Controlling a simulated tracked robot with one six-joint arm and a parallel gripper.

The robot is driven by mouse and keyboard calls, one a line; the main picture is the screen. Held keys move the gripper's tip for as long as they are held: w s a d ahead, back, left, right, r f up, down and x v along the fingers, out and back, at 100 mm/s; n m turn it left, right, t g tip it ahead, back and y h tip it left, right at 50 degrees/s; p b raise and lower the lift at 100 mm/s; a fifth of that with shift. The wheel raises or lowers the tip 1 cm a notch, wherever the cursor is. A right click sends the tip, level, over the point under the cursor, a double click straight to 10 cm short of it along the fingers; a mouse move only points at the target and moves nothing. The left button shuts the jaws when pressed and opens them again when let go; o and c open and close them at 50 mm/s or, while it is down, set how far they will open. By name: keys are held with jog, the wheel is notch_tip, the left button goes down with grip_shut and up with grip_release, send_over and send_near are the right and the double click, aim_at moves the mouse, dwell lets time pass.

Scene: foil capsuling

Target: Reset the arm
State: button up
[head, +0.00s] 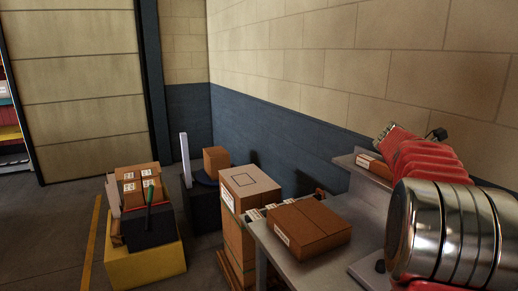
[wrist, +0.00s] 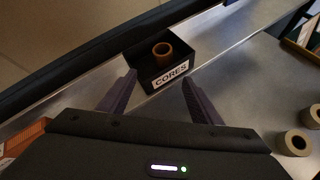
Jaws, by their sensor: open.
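In the wrist view my gripper (wrist: 159,84) is open, its two dark fingers spread apart with nothing between them. Just beyond the fingertips is a black open box (wrist: 143,68) with a white "CORES" label. A brown ring-shaped core (wrist: 162,52) is in the box, apart from the fingers. In the head view my red and silver arm stretches in from the right edge, above the grey bench (head: 318,272). I cannot make out the fingers in that view.
Two tape rolls (wrist: 293,143) lie on the grey surface at the right of the wrist view. In the head view, a brown carton (head: 310,228) lies on the bench, a taller carton stack (head: 249,187) stands beside it, and a yellow base (head: 145,268) stands left. Floor at far left is clear.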

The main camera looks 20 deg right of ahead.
jog(key=a+f+m+t+y, duration=0.25)
jog(key=a+f+m, duration=0.3)
jog(key=a, duration=0.65)
jog(key=a+f+m+t+y, duration=0.1)
jog(key=a+f+m+y, duration=0.4)
jog(key=a, duration=0.7)
jog(key=s+a+f+t+y, duration=0.1)
jog(key=s+a, duration=0.4)
jog(key=a, duration=1)
jog(key=s+a+f+t+y, duration=0.1)
jog(key=s+a+t, duration=0.3)
jog(key=a, duration=1.2)
jog(key=shift+s+y, duration=0.75)
jog(key=shift+s, duration=0.4)
jog(key=shift+a+t, duration=0.1)
jog(key=shift+t, duration=0.15)
jog(key=shift+c, duration=0.4)
